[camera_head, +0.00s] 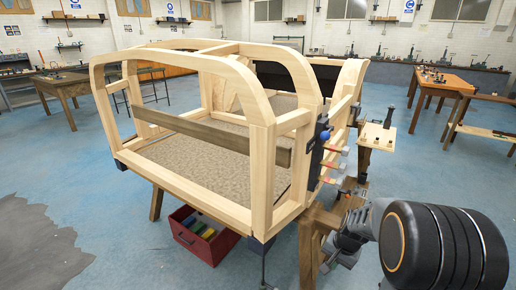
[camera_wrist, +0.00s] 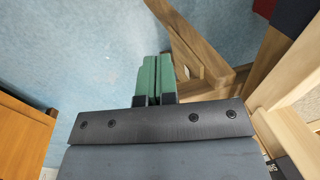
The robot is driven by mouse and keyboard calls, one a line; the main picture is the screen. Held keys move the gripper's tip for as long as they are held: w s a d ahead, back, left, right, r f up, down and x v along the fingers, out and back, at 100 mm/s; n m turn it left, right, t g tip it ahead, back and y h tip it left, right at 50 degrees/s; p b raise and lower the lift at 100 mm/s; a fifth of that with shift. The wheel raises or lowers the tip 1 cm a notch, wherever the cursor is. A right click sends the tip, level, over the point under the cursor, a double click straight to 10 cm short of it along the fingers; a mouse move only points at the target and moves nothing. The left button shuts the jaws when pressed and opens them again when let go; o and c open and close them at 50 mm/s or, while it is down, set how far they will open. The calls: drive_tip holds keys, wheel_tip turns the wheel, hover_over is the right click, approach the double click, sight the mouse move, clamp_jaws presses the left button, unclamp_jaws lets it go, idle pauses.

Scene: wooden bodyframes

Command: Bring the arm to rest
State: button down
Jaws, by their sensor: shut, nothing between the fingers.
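My gripper (camera_wrist: 155,82) shows in the wrist view with its two green fingers pressed together. It is shut and empty, above the blue floor. In the head view my arm reaches in from the right edge, and its dark rounded joint hides part of the floor at the lower right. The gripper's fingers cannot be made out there.
A large wooden bodyframe (camera_head: 262,180) stands on trestles in the middle, close to my arm. Wooden trestle legs (camera_wrist: 190,50) lie just beyond my fingers. A red crate (camera_head: 205,236) sits underneath. Workbenches (camera_head: 440,82) stand behind. Blue floor (camera_head: 120,225) is open at left.

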drive_tip(key=s+a+r+n+t+p, duration=0.1)
drive_tip(key=s+r+p, duration=0.3)
drive_tip(key=r, duration=0.6)
drive_tip(key=s+a+r+n+h+p, duration=0.1)
drive_tip(key=s+a+r+n+p, duration=0.2)
drive_tip(key=r, duration=0.7)
drive_tip(key=s+a+r+n+t+p, duration=0.1)
drive_tip(key=s+a+r+n+p, duration=0.2)
drive_tip(key=s+r+p, duration=0.3)
wheel_tip(320, 180, up, 4)
drive_tip(key=shift+r+t+h, duration=0.1)
drive_tip(key=shift+t+h, duration=0.2)
drive_tip(key=shift+s, duration=0.1)
